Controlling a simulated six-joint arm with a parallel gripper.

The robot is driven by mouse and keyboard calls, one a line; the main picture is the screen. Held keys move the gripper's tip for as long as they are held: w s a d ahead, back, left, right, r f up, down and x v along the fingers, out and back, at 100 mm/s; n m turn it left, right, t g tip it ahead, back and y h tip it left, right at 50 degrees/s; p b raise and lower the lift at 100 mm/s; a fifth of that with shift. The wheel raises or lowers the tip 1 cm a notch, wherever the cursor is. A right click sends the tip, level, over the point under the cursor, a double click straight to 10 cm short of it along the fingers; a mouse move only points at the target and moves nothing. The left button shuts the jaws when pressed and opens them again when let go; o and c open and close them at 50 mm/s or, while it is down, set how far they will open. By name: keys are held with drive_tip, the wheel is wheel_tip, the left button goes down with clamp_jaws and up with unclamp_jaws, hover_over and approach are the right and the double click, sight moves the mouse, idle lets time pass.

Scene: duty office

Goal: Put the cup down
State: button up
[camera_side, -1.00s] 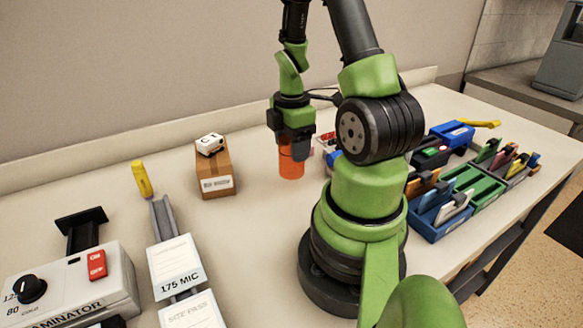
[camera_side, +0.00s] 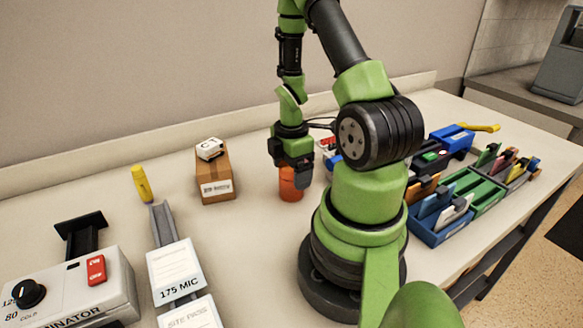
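The orange cup (camera_side: 291,188) is upright in the side view, left of my arm's base. My gripper (camera_side: 297,162) points down over it, with its fingers at the upper part of the cup. The fingers and gripper body hide the cup's top. The gripper is shut on the cup. The cup's bottom is at or very close to the table top (camera_side: 250,240); I cannot tell for certain whether it touches.
A cardboard box (camera_side: 215,178) with a small white item (camera_side: 210,148) on top stands left of the cup. A yellow-handled tool (camera_side: 142,183), a laminator (camera_side: 75,290) and labelled cards (camera_side: 176,270) are farther left. Colored trays (camera_side: 440,228) fill the right side.

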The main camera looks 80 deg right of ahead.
wheel_tip(320, 180, up, 11)
drive_tip(key=w+a+r+m+t, duration=0.4)
drive_tip(key=a+r+m, duration=0.2)
drive_tip(key=a+r, duration=0.4)
drive_tip(key=s+a+r+m+t+y, duration=0.1)
drive_tip(key=s+a+r+m, duration=0.1)
drive_tip(key=a, duration=0.3)
drive_tip(key=s+a+r+m+t+y, duration=0.1)
drive_tip(key=s+a+r+m+t, duration=0.1)
drive_tip(key=a+m, duration=0.3)
drive_tip(key=shift+s+a+r, duration=0.35)
drive_tip(key=shift+s+r, duration=0.05)
drive_tip(key=shift+r, duration=0.2)
